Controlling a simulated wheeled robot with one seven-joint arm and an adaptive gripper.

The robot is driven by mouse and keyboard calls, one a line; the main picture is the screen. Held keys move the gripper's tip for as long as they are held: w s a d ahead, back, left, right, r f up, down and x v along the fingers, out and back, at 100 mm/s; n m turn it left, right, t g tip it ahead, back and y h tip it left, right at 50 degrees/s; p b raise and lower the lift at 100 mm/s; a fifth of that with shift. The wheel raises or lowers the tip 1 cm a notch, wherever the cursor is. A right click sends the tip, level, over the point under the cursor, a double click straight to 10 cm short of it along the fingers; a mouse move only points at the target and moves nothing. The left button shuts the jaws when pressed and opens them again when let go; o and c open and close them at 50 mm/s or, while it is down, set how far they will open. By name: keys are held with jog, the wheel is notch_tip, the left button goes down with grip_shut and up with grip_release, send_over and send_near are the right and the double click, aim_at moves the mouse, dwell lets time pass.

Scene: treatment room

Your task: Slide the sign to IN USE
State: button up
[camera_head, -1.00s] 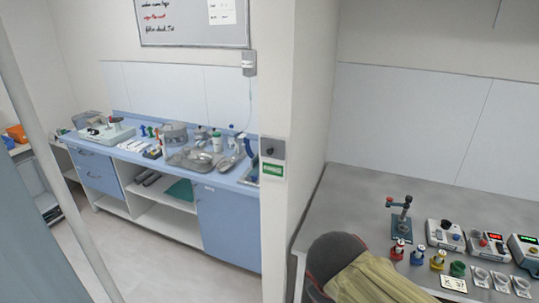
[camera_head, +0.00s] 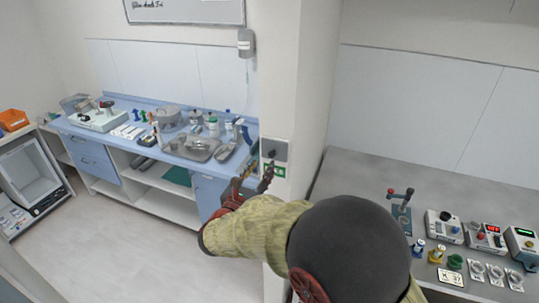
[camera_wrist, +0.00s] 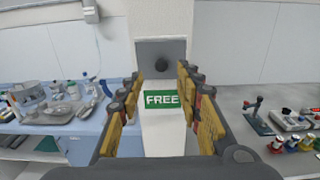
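The sign is a small grey plate (camera_head: 275,150) with a dark knob (camera_head: 271,153), mounted on the end face of the white wall. A green panel (camera_head: 279,171) shows below the plate, partly behind my fingers. In the wrist view the panel (camera_wrist: 162,99) reads FREE, and the knob (camera_wrist: 162,66) sits above it on the grey plate (camera_wrist: 150,47). My gripper (camera_wrist: 160,88) is open and empty. Its two fingers frame the sign left and right, with the knob and panel between them in the picture. No contact with the knob shows. In the head view my gripper (camera_head: 255,178) is just in front of the sign.
A blue counter (camera_head: 70,121) with trays and pots is at the left. A grey bench (camera_head: 345,180) with several small devices is at the right. A grey dispenser (camera_head: 246,43) hangs on the wall above the blue counter. The floor (camera_head: 140,245) at the left is clear.

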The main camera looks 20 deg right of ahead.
aim_at(271, 155)
jog(key=x, duration=0.7)
jog(key=shift+d, duration=0.1)
jog(key=shift+c, duration=0.5)
jog(key=c, duration=0.8)
grip_shut()
